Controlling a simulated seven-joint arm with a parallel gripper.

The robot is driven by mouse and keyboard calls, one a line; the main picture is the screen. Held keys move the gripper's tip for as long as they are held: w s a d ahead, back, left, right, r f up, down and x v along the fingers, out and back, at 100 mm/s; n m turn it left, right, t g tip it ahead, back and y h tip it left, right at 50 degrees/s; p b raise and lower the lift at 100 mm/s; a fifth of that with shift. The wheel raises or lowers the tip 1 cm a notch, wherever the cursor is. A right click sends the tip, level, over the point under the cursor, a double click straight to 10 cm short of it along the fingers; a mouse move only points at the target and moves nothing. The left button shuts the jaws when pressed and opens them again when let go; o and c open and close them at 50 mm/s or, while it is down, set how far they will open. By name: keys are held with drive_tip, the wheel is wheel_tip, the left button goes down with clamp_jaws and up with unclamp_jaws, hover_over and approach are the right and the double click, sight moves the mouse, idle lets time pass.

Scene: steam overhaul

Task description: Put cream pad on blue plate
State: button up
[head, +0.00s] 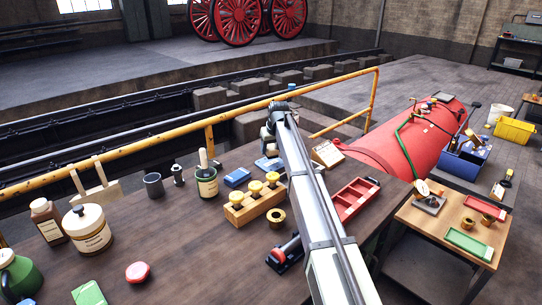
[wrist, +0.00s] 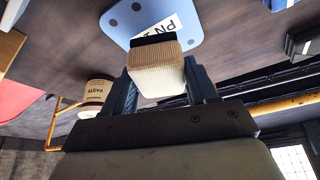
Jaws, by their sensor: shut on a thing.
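The cream pad (wrist: 157,76) is a ribbed, cream block with a black strip along one edge, seen in the wrist view. My gripper (wrist: 162,82) is shut on it, with one dark finger on each side. The blue plate (wrist: 126,16) lies on the bench just beyond the pad in that view. It has dark holes and a white label with black letters, partly covered by the pad. I cannot tell whether pad and plate touch. In the head view the blue plate (head: 268,164) shows left of my arm, which hides most of the gripper and the pad.
A wooden block with yellow-topped pegs (head: 255,201) and a blue block (head: 237,177) stand left of my arm. A tin with a brush (head: 207,184) stands beyond. A red tray (head: 354,199) lies right. A yellow railing (head: 180,145) runs behind the bench.

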sight(271, 155)
drive_tip(key=shift+f, duration=1.65)
drive_tip(key=shift+f, duration=0.1)
drive_tip(key=o, duration=1.1)
drive_tip(key=shift+f, duration=0.1)
drive_tip(key=v, duration=1.2)
